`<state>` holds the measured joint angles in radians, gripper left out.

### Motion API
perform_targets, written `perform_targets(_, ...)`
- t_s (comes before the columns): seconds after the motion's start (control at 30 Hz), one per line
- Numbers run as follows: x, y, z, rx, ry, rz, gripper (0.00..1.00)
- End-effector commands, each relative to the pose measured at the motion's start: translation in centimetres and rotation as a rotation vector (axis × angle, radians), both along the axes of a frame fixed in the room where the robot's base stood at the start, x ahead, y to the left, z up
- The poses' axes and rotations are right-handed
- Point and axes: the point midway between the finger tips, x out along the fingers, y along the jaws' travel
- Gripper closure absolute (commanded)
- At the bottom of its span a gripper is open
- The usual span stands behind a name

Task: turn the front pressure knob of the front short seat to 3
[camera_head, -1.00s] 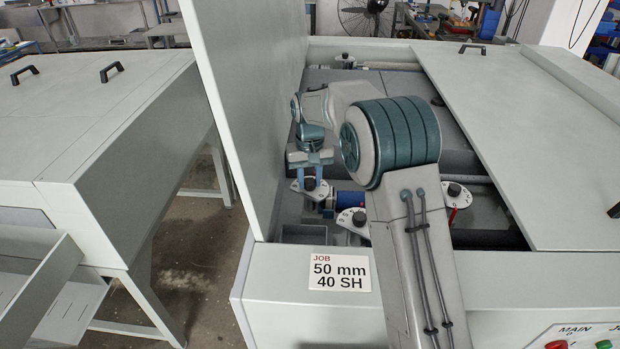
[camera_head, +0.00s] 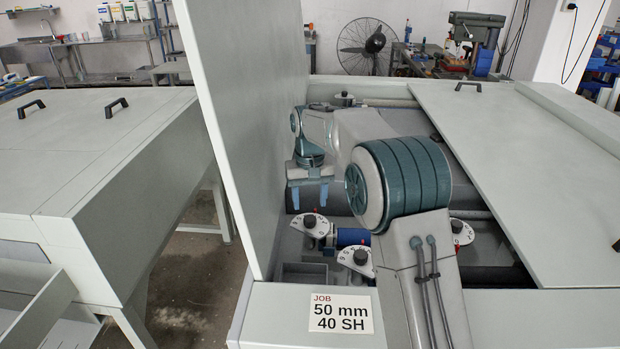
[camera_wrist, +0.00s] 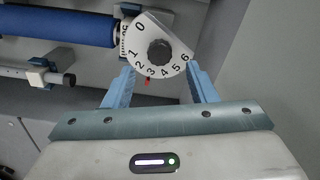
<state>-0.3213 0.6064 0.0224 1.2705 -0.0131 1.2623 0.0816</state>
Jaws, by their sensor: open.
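A white dial plate with a black pressure knob (camera_head: 310,221) sits inside the open machine at the left, below my gripper (camera_head: 310,197) in the head view. The wrist view shows a knob (camera_wrist: 160,52) on a white dial numbered 0 to 6, with a small red mark at its edge near the 3. My gripper (camera_wrist: 162,86) is open and empty. Its blue fingers point toward the dial, one on each side of it in the picture, with the knob beyond the tips. I cannot tell the exact gap. No visible contact with the knob shows.
A second dial (camera_head: 360,258) stands nearer, and a third (camera_head: 458,228) lies right of my arm. A blue roller (camera_wrist: 65,28) is beside the dial. A tall grey panel (camera_head: 240,120) rises at the left. A job card (camera_head: 326,312) reads 50 mm, 40 SH.

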Motion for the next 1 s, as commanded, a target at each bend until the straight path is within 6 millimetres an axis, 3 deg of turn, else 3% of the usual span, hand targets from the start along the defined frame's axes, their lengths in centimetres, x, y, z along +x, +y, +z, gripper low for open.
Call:
perform_targets(0.2, 0.1, 0.0, 5.0, 0.001, -0.004, 0.000, 0.48)
perform_targets(0.4, 0.0, 0.0, 7.6, 0.001, -0.002, 0.000, 0.48)
perform_targets(0.93, 0.0, 0.0, 8.3, 0.000, 0.000, 0.000, 0.48)
perform_targets(1.0, -0.6, -0.8, 8.9, 0.001, -0.008, -0.008, 0.48)
